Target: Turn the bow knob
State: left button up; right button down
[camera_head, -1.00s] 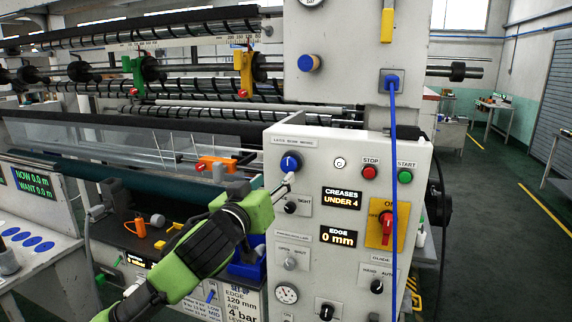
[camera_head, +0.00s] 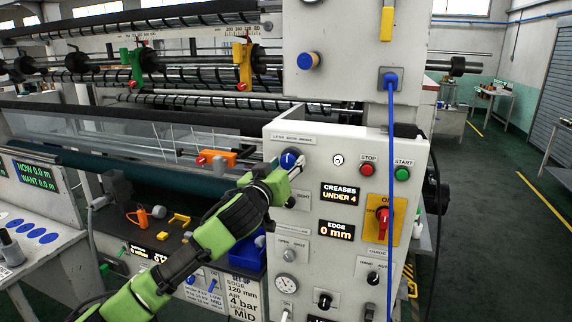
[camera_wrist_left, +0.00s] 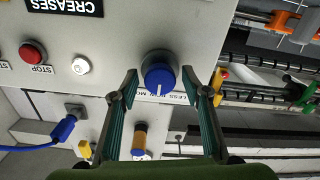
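The bow knob is a round blue knob (camera_head: 290,160) with a white pointer mark, under a label reading LESS BOW MORE on the white control panel (camera_head: 322,270). In the left wrist view the blue knob (camera_wrist_left: 159,74) sits between the two spread fingers of my left gripper (camera_wrist_left: 168,84). The fingers flank it with a visible gap on each side. In the head view my left gripper (camera_head: 285,168) reaches the knob from the lower left and covers part of the panel below it. My right gripper is not in view.
The panel also carries a red STOP button (camera_head: 367,174), a green START button (camera_head: 402,174), a yellow-backed red switch (camera_head: 383,222) and several black knobs. A blue cable (camera_head: 391,200) hangs down its front. An orange clamp (camera_head: 217,157) stands on the machine left of the knob.

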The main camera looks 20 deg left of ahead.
pick_arm(q)
jog(key=c, duration=0.8)
jog(key=shift+m, duration=0.4)
jog(key=m+p, duration=0.2)
jog(key=m, duration=0.3)
jog(key=shift+r+m, duration=0.1)
jog(key=shift+m, duration=0.2)
jog(key=m+p, duration=0.2)
jog(key=m, duration=0.3)
jog(key=shift+m+p, duration=0.3)
jog(key=o, duration=1.1)
